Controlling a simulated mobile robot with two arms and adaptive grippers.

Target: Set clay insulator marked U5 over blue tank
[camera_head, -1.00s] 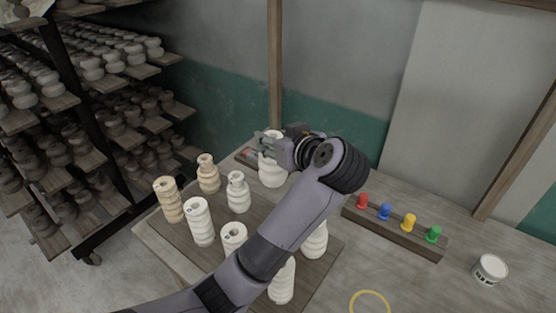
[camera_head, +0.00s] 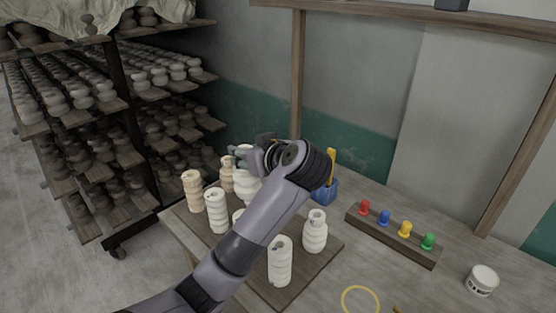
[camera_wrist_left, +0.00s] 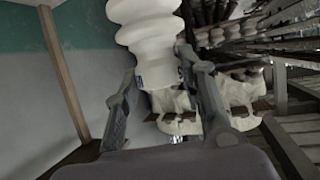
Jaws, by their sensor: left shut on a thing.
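My left gripper (camera_head: 243,156) is shut on a white ribbed clay insulator (camera_head: 247,187), near the back of the wooden board. In the left wrist view the insulator (camera_wrist_left: 152,45) sits between the two fingers (camera_wrist_left: 160,95); a small dark mark shows near its end, too small to read. A blue container (camera_head: 325,192) with a yellow-handled thing in it stands behind my left forearm, right of the gripper and partly hidden; it looks like the blue tank. My right gripper is not in view.
Several cream and white insulators, such as this one (camera_head: 314,232), stand on the wooden board (camera_head: 262,284). A rack (camera_head: 392,236) holds red, blue, yellow and green pegs. A white tub (camera_head: 482,280) and yellow ring (camera_head: 360,301) lie at right. Loaded shelves (camera_head: 160,90) stand at left.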

